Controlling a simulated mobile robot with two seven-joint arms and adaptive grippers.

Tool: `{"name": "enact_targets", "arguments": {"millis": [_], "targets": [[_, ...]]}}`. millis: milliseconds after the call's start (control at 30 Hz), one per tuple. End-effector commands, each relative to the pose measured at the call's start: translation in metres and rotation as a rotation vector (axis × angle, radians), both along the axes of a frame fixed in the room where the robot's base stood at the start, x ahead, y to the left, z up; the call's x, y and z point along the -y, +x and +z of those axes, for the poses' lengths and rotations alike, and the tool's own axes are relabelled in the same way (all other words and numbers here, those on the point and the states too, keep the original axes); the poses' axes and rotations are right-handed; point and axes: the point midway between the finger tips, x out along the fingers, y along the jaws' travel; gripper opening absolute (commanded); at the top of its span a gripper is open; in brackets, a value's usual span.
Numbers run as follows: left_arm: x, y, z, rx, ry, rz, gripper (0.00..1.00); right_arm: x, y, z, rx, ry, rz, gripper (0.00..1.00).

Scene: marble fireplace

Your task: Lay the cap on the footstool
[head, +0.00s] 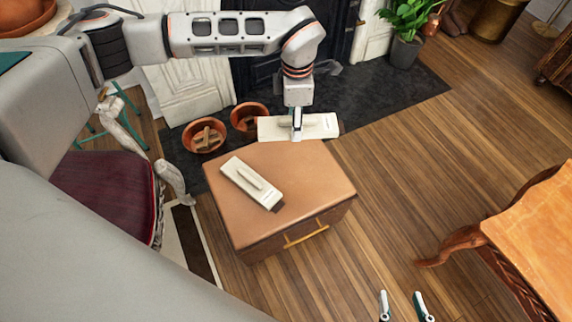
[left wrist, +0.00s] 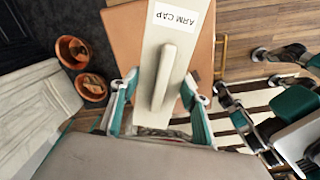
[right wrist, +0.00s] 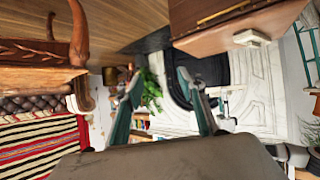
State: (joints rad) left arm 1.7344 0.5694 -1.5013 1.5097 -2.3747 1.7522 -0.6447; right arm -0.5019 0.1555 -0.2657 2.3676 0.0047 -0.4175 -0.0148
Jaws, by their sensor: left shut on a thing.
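A cream, flat cap (head: 322,124) with a raised handle is held in my left gripper (head: 297,128). In the left wrist view this cap (left wrist: 176,60) reads "ARM CAP", and the fingers close on its handle. In the head view it shows at the far edge of the brown box-shaped footstool (head: 300,180); its height above the top is hard to tell. A second, similar cream cap (head: 248,180) lies handle up on the footstool's left half. My right gripper (head: 403,300) is open and empty, above the wood floor at the bottom of the head view.
Two terracotta pots (head: 204,136) stand on the dark hearth behind the footstool. A dark red chair seat (head: 105,190) is at the left. A wooden table (head: 535,235) stands at the right. The footstool's right half is bare; the floor right of it is clear.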

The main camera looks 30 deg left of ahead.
Motion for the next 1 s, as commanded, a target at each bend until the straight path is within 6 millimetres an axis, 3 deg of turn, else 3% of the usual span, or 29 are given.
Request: {"name": "enact_targets", "arguments": {"millis": [33, 100, 400, 533, 700, 833, 1000], "targets": [[0.000, -0.004, -0.020, -0.014, 0.001, 0.000, 0.24, -0.003, -0.001, -0.004, -0.006, 0.012, -0.001, 0.40], [0.000, -0.006, -0.040, -0.020, 0.000, -0.001, 0.24, -0.007, -0.001, -0.004, -0.005, 0.030, -0.004, 0.40], [0.000, -0.006, -0.112, -0.020, 0.000, -0.003, 0.24, -0.024, 0.002, 0.001, 0.003, 0.114, -0.019, 0.40], [0.000, -0.005, -0.130, -0.014, 0.001, -0.004, 0.24, -0.030, 0.011, 0.015, 0.034, 0.153, -0.027, 0.40], [0.000, -0.002, -0.135, -0.006, 0.000, -0.004, 0.24, -0.033, 0.019, 0.028, 0.062, 0.177, -0.029, 0.40], [0.000, -0.003, -0.146, -0.009, 0.000, -0.004, 0.24, -0.035, 0.016, 0.022, 0.046, 0.196, -0.036, 0.40], [0.000, -0.007, -0.180, -0.018, 0.000, -0.005, 0.24, -0.052, 0.004, 0.010, 0.001, 0.308, -0.070, 0.40]]}}
